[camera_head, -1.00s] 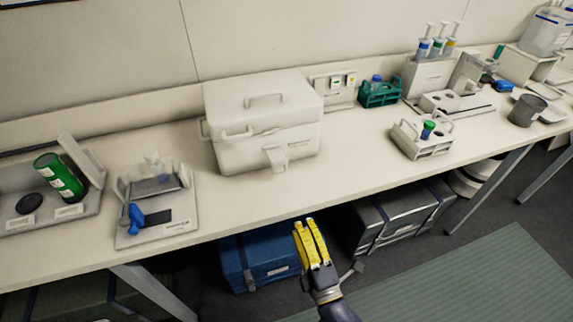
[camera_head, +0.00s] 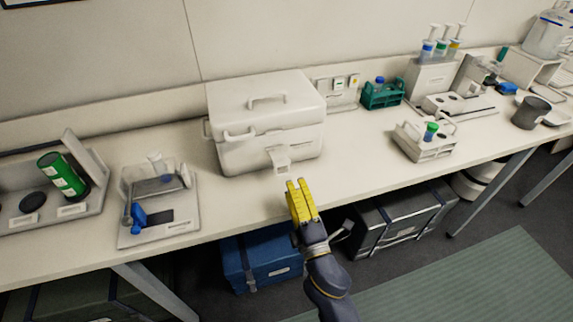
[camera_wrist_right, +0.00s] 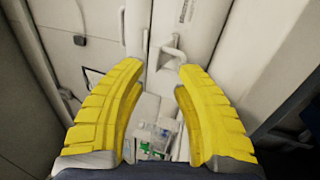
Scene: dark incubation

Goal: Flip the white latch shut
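The white latch (camera_head: 281,160) is on the front face of a closed white box (camera_head: 235,155) on the bench. It sticks out at the front, below the lid seam. My right gripper (camera_head: 298,182), with yellow fingers, is at the bench's front edge, below and slightly right of the latch and apart from it. In the right wrist view its fingertips (camera_wrist_right: 161,70) are apart with nothing gripped. A white bracket-like part (camera_wrist_right: 173,50) shows just beyond the tips; I cannot tell whether it is the latch. My left gripper is not in view.
A small apparatus with a blue part (camera_head: 138,214) stands left of the box. A white tube rack (camera_head: 425,150) and a teal rack (camera_head: 382,96) stand to the right. Blue and grey cases (camera_head: 262,262) lie under the bench.

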